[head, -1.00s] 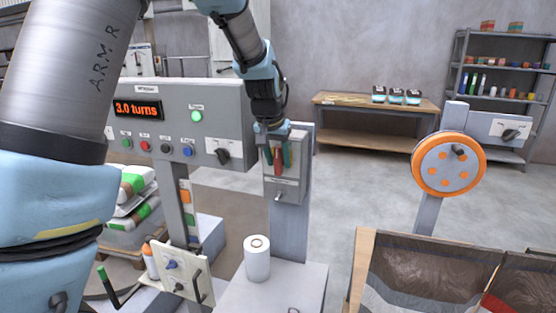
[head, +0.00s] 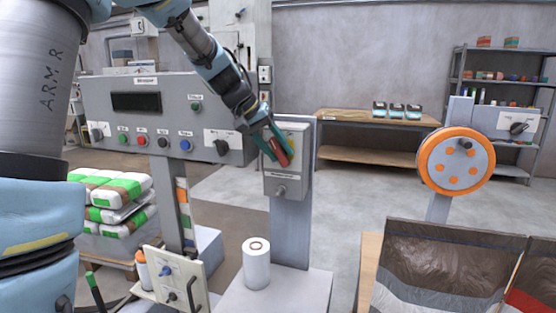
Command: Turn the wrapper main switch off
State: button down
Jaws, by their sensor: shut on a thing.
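The wrapper main switch is a grey box (head: 297,185) on a post right of the wrapper panel. Its red handle (head: 281,157) is tilted, leaning to the upper left. My gripper (head: 277,146) is shut on this handle, with its green fingers on either side and tilted with it. The fingers hide part of the handle. The wrapper panel (head: 165,112) has a dark display (head: 136,102) and an unlit green lamp (head: 196,107).
A white roll (head: 256,268) stands on a pale plinth (head: 285,295) below the switch. A panel with a handle (head: 180,283) stands at lower left, near stacked bags (head: 115,195). An orange wheel (head: 455,160) is at right. Open floor lies behind the switch post.

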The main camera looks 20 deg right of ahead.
dwell(0.3)
jog(key=c, duration=0.7)
grip_release()
jog(key=shift+a+r, duration=0.1)
jog(key=b+v, duration=0.2)
jog(key=v, duration=0.8)
jog(key=shift+w+a+r, duration=0.15)
jog(key=shift+a+r, duration=0.05)
jog(key=shift+a, duration=0.05)
jog(key=shift+f, duration=0.1)
